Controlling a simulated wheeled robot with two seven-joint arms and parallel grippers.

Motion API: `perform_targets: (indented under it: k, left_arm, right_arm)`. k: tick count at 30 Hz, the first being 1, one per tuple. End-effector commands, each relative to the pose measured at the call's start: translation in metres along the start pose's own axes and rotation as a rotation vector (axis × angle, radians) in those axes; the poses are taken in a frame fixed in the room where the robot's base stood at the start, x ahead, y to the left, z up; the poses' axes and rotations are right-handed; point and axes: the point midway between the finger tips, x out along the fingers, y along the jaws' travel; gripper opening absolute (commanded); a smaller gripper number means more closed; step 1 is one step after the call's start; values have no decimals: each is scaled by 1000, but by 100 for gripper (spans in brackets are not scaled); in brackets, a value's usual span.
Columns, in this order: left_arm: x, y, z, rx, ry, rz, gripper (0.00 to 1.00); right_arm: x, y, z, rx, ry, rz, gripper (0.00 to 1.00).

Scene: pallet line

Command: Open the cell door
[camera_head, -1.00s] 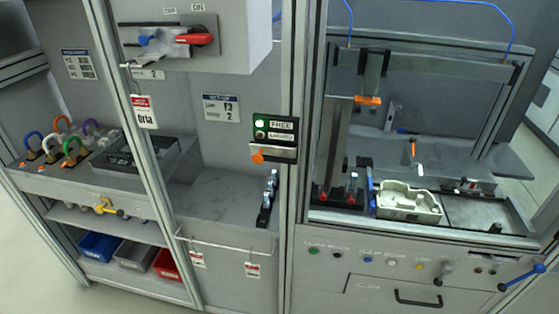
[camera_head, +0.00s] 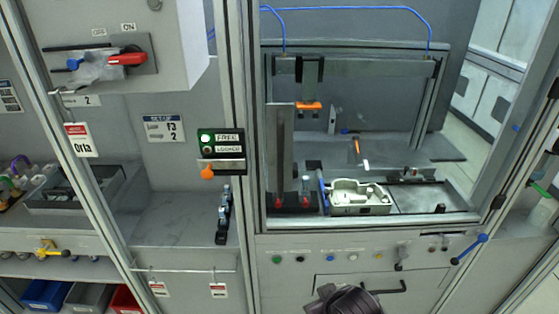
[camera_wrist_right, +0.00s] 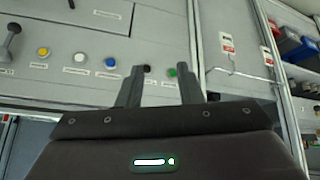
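The cell (camera_head: 270,160) stands right of centre in the head view, a framed opening with its inside visible. I cannot make out a separate door panel or whether the door is open. A lock box (camera_head: 220,150) with a FREE line, a LOCKED line and an orange knob is on the post at its left. My right gripper (camera_wrist_right: 160,85) is open and empty in the wrist view, its fingers in front of the button panel. Its dark body (camera_head: 345,302) shows at the bottom of the head view; its fingertips are unclear there. My left gripper is not in view.
Below the opening are a row of buttons, a black drawer handle (camera_head: 383,288) and a blue-ended lever (camera_head: 470,249). Inside stand a pale cast part (camera_head: 358,198) and an orange-tipped fixture (camera_head: 310,105). A switch box (camera_head: 125,45) juts out at upper left.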

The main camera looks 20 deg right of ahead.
Motion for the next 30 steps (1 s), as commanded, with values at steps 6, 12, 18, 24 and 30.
perform_targets:
  k: [6, 12, 18, 24, 30]
  left_arm:
    - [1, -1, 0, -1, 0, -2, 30]
    - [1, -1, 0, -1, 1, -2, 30]
    - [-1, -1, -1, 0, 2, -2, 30]
    - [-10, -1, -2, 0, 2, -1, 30]
    - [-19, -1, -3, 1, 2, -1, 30]
  right_arm:
    - [-87, 28, -167, 14, 602, -24, 33]
    - [-147, 23, -240, -16, 917, -173, 33]
    - [-164, 18, -260, -28, 995, -238, 33]
    - [-153, 12, -282, -26, 995, -238, 33]
    - [-136, 7, -307, -23, 993, -236, 33]
